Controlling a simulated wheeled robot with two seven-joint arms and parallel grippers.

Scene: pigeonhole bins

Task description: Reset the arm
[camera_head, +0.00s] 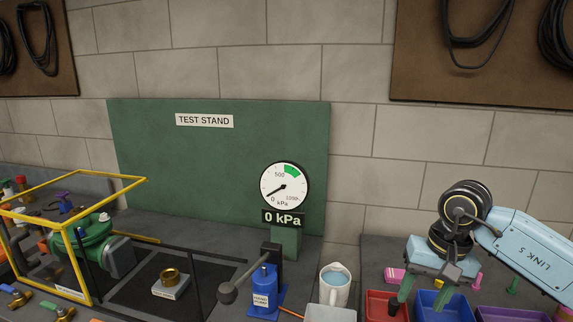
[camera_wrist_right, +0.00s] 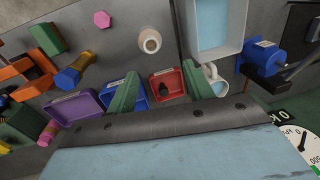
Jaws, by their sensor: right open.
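My right arm comes in from the right in the head view. Its gripper (camera_head: 422,300) points down over the small bins, with its two green fingers apart and nothing between them. The red bin (camera_head: 373,297) and the blue bin (camera_head: 459,302) lie below it. The blue bin (camera_wrist_right: 141,99) is partly hidden by one finger. My left gripper is not in view.
A white mug (camera_head: 334,285) and a blue hand pump (camera_head: 264,290) stand left of the bins. A purple bin (camera_wrist_right: 75,107) sits beside the blue one. A yellow frame (camera_head: 90,255) surrounds a green valve (camera_head: 90,245). The green test stand panel (camera_head: 215,160) rises behind.

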